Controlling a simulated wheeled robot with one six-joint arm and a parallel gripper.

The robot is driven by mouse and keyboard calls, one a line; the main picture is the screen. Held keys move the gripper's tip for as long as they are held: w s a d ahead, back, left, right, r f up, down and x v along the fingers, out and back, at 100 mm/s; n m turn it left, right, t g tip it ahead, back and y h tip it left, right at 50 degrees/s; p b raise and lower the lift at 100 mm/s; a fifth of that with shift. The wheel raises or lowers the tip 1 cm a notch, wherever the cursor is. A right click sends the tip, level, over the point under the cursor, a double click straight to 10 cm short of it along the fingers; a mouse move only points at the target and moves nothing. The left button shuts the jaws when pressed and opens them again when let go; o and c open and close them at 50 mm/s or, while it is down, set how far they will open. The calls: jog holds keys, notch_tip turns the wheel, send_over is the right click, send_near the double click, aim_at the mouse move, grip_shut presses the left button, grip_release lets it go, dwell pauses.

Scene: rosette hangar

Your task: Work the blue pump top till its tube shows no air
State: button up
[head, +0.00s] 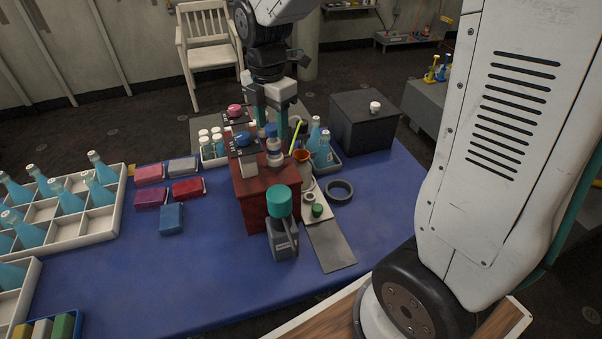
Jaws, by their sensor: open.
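I cannot tell for certain which blue piece is the pump top. No tube or air in it can be made out at this size.
A grey device with a teal cup (279,202) stands before the red box. An orange-rimmed beaker (302,157), blue bottles (320,148), a black ring (339,191) and a black box (366,122) are right. Coloured packs (187,189) and crates (112,217) are left.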

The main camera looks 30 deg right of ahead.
jog(key=shift+r, duration=0.15)
jog(key=shift+r, duration=3.35)
jog(key=shift+c, duration=0.2)
